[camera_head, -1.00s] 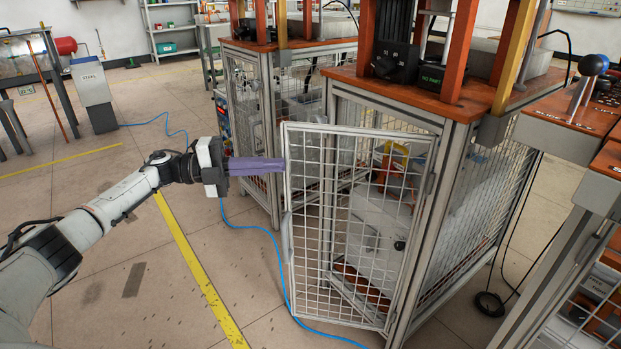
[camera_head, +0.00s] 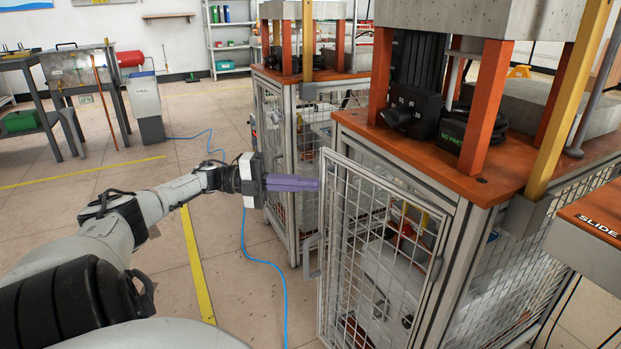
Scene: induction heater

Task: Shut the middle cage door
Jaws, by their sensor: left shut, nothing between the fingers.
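The cage door (camera_head: 378,255) is a white-framed wire mesh panel on the front of the nearer machine's cage. It stands partly open, swung out from the cage frame, with its free edge on the left and its hinged side by the corner post (camera_head: 455,265). My left gripper (camera_head: 318,185) has purple fingers that are shut and empty. Its fingertips are at the upper part of the door's free edge, very close to it; I cannot tell whether they touch. My right gripper is not in view.
A second caged machine (camera_head: 290,160) stands behind, to the left of the door. A blue cable (camera_head: 275,262) runs on the floor below my left arm. The floor between is mostly clear.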

